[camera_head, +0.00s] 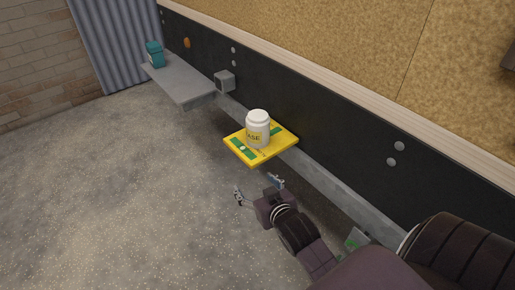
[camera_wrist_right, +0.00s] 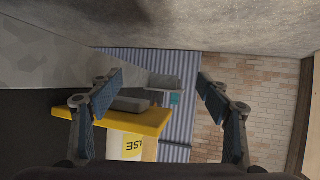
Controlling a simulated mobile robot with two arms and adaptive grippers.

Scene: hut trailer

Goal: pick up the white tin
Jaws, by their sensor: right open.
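The white tin (camera_head: 258,128) is a rounded white jar with a lid and a yellow label with dark letters. It stands upright on a yellow and green slab (camera_head: 243,152) by the dark wall. My right gripper (camera_head: 258,187) is open and empty, below the slab in the head view and apart from the tin. In the right wrist view, which looks upside down, the open fingers (camera_wrist_right: 160,97) frame the yellow slab (camera_wrist_right: 152,121). Part of the tin (camera_wrist_right: 116,146) shows there at the bottom, its label inverted; the rest is cut off. My left gripper is not in view.
A grey shelf (camera_head: 178,84) on the wall holds a teal container (camera_head: 154,54). A small grey box (camera_head: 224,81) sits by the wall between shelf and slab. A grey ledge (camera_head: 335,187) runs along the wall. The speckled floor (camera_head: 120,190) at left is clear.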

